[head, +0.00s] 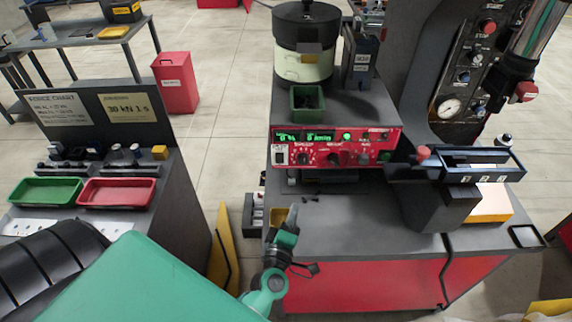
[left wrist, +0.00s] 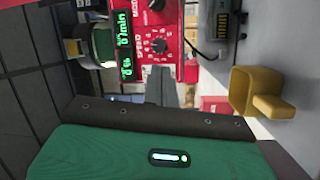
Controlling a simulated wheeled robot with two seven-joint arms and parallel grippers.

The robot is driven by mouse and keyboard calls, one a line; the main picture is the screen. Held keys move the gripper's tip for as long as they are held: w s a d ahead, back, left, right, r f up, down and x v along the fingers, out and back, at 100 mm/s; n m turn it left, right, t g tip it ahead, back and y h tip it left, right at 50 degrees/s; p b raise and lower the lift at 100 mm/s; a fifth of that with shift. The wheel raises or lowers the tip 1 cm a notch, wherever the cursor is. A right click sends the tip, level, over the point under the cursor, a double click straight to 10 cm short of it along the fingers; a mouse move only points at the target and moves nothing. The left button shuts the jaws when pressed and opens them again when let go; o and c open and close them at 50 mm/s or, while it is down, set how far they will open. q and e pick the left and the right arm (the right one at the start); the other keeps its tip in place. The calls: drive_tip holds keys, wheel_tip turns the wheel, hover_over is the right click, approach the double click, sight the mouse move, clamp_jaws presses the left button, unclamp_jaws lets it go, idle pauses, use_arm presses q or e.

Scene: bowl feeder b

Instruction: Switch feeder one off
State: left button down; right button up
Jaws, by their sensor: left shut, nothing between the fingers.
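A bowl feeder (head: 304,65) stands on the grey bench, with a red control panel (head: 312,160) on its front. The panel has lit green displays (head: 320,136), a lit green lamp (head: 347,136), several dark knobs and a pale rocker switch (head: 279,155) at its left end. The switch's position is too small to tell. In the left wrist view, the gripper fingers (left wrist: 161,86) point at the panel (left wrist: 170,45), which appears turned sideways. My right gripper is not in view.
A small green bin (head: 307,104) sits above the panel. A press with a gauge (head: 449,108) and a blue-edged chute (head: 482,163) stand at the right. Red (head: 118,192) and green (head: 45,191) trays lie on the left bench. A yellow bracket (left wrist: 258,95) is beside my fingers.

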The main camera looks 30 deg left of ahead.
use_arm(q)
drive_tip(key=a+n+y, duration=0.1)
drive_tip(key=n, duration=0.1)
drive_tip(key=a+n+g+y, duration=0.1)
drive_tip(key=n+y, duration=0.1)
drive_tip(key=s+a+r+n+y, duration=0.1)
drive_tip(key=n+y, duration=0.1)
drive_tip(key=shift+a+g, duration=0.4)
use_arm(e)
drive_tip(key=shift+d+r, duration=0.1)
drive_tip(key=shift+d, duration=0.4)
use_arm(q)
drive_tip(key=shift+w, duration=0.1)
drive_tip(key=p, duration=0.1)
approach(279, 157)
drive_tip(key=x, duration=0.6)
drive_tip(key=shift+w+a, duration=0.1)
drive_tip(key=shift+w, duration=0.3)
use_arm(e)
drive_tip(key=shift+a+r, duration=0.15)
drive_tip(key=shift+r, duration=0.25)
use_arm(q)
drive_tip(key=shift+r, duration=0.1)
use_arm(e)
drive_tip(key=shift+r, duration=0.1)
